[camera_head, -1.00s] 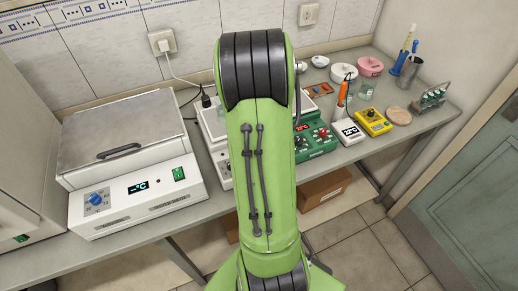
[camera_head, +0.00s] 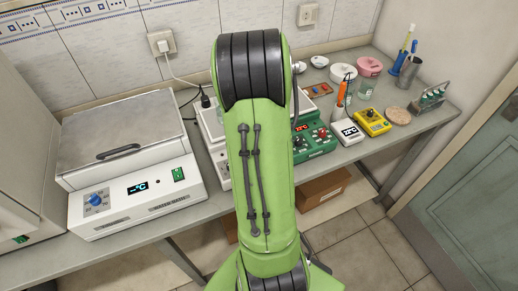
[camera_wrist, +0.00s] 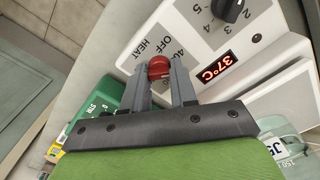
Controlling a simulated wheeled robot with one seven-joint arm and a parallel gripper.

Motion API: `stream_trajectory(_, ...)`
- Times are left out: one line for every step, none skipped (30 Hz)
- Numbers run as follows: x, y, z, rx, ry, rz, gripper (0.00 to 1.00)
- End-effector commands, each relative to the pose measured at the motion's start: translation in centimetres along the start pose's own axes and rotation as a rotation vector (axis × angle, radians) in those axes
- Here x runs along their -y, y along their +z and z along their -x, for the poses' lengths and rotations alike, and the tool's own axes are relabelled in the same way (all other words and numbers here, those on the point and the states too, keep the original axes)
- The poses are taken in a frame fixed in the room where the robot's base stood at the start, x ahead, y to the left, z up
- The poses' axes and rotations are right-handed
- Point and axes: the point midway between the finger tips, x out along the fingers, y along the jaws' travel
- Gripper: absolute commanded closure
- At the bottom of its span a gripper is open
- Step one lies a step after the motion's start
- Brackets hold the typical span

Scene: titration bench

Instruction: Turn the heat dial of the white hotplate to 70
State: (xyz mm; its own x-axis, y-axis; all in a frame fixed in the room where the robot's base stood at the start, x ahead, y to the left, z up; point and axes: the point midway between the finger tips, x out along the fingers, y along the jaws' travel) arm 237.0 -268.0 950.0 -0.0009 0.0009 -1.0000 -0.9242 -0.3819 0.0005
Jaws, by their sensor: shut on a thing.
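The white hotplate (camera_wrist: 268,62) fills the upper part of the wrist view. Its red display reads 37°C. Its red heat dial (camera_wrist: 159,67) sits by the printed words OFF and HEAT and the number 40. My gripper (camera_wrist: 157,75) is shut on the red dial, one grey finger on each side. The dial's pointer and exact setting cannot be read. A black dial (camera_wrist: 230,8) with smaller numbers sits higher on the same panel. In the head view my arm covers most of the white hotplate (camera_head: 219,160), and my gripper is hidden behind it.
A green hotplate (camera_head: 318,143) stands close on the right of the white one. A white water bath (camera_head: 130,215) with a blue dial stands on the left. A white meter (camera_head: 347,131) and a yellow meter (camera_head: 373,122) are farther right on the bench.

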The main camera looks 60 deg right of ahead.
Motion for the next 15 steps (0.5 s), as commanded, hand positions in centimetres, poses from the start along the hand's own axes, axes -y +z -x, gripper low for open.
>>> stream_trajectory(0.02,-0.09,0.1,-0.004,-0.001,-0.043,1.0)
stream_trajectory(0.02,-0.09,0.1,-0.004,-0.002,-0.071,1.0)
stream_trajectory(0.01,-0.09,0.1,-0.004,-0.002,-0.11,1.0)
stream_trajectory(0.0,-0.09,0.1,-0.004,-0.002,-0.138,1.0)
stream_trajectory(0.0,-0.09,0.1,-0.004,-0.002,-0.166,1.0)
stream_trajectory(-0.01,-0.09,0.1,-0.004,-0.002,-0.205,1.0)
stream_trajectory(-0.01,-0.09,0.1,-0.004,-0.002,-0.233,1.0)
stream_trajectory(-0.02,-0.09,0.1,-0.004,-0.002,-0.261,1.0)
stream_trajectory(-0.02,-0.09,0.1,-0.004,-0.002,-0.3,1.0)
stream_trajectory(-0.03,-0.09,0.11,-0.004,-0.002,-0.328,1.0)
stream_trajectory(-0.03,-0.09,0.11,-0.004,-0.002,-0.356,1.0)
stream_trajectory(-0.04,-0.09,0.11,-0.004,-0.003,-0.395,1.0)
stream_trajectory(-0.04,-0.09,0.11,-0.004,-0.003,-0.423,1.0)
stream_trajectory(-0.05,-0.09,0.11,-0.004,-0.003,-0.451,1.0)
stream_trajectory(-0.05,-0.09,0.11,-0.004,-0.003,-0.49,1.0)
